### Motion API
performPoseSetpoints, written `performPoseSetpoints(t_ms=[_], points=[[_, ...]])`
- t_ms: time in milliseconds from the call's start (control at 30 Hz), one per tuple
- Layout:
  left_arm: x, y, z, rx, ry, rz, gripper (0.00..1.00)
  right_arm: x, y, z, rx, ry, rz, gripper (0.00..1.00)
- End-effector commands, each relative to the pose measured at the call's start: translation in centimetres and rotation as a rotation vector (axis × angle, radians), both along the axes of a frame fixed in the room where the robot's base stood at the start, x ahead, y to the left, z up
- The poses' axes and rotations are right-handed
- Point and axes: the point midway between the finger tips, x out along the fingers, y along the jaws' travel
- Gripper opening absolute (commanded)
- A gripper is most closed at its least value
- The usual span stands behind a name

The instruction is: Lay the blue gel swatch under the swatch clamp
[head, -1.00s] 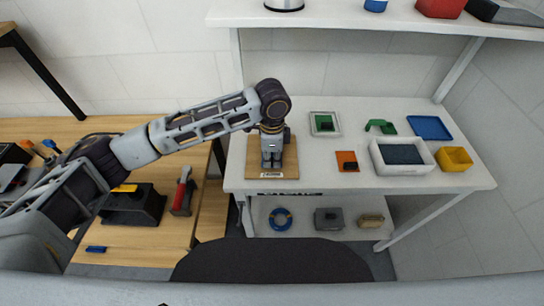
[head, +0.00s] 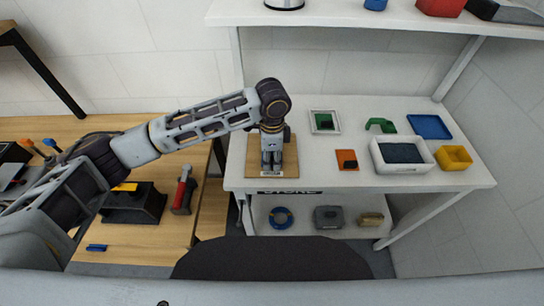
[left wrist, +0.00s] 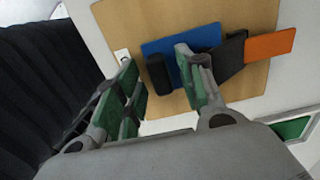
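The blue gel swatch (left wrist: 180,45) lies on the wooden board (left wrist: 210,95) in the left wrist view. A black block (left wrist: 158,75) sits at its edge between my left fingers. My left gripper (left wrist: 160,88) is open, one green-padded finger on each side of the block. In the head view my left gripper (head: 271,160) points down over the board and hides the swatch. The swatch clamp (left wrist: 231,55), black with an orange part (left wrist: 270,45), stands at the swatch's far end. I cannot tell whether the swatch reaches under it. My right gripper is not in view.
Right of the board are a framed green piece (head: 324,122), an orange swatch (head: 347,160), a green piece (head: 381,125), a white tray (head: 402,169), a blue tray (head: 430,127) and a yellow bin (head: 454,158). A shelf (head: 380,18) overhangs the back.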

Motion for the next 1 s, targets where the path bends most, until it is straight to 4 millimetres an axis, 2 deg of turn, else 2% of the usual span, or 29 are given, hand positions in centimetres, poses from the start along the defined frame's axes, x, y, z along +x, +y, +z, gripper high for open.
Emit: performPoseSetpoints(t_ms=[267,800,1000], points=[[0.0,-0.1,1.6,-0.001,-0.001,-0.001,0.39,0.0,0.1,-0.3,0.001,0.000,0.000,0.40],[0.0,-0.1,9.3,-0.001,-0.001,0.000,0.39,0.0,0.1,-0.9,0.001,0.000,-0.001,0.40],[0.0,-0.1,11.4,-0.001,-0.001,0.000,0.39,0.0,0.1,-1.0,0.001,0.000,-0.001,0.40]])
